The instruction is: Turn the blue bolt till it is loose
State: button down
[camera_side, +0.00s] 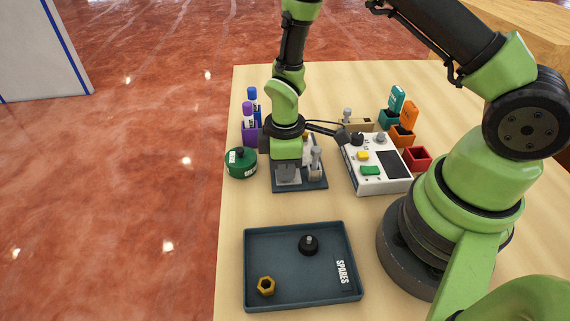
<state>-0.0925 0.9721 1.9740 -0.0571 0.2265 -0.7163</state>
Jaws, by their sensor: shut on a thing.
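My gripper (287,160) points down over a dark blue-grey base plate (312,186) at the back left of the table. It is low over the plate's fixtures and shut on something. I cannot see the blue bolt, because my gripper covers that spot; what the jaws hold fits the bolt's place. A grey upright fitting (316,163) stands on the plate just right of my gripper.
A green round container (241,163) sits left of the plate, with a purple marker holder (250,133) behind it. A white control box (376,182) stands close on the right, near a red bin (418,159). A spares tray (300,290) lies in front.

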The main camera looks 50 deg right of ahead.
jog(key=c, duration=1.1)
grip_release()
jog(key=shift+o, duration=0.2)
notch_tip(320, 180, up, 10)
jog(key=s+r+m+t+y, duration=0.1)
jog(key=s+r+m+t, duration=0.35)
jog(key=r, duration=0.95)
jog(key=s+r+m+t+y, duration=0.1)
jog(key=s+r+m+t, duration=0.1)
jog(key=s+r+m, duration=0.3)
jog(key=s+m, duration=0.3)
jog(key=s, duration=0.2)
jog(key=shift+r+t, duration=0.3)
jog(key=shift+t, duration=0.05)
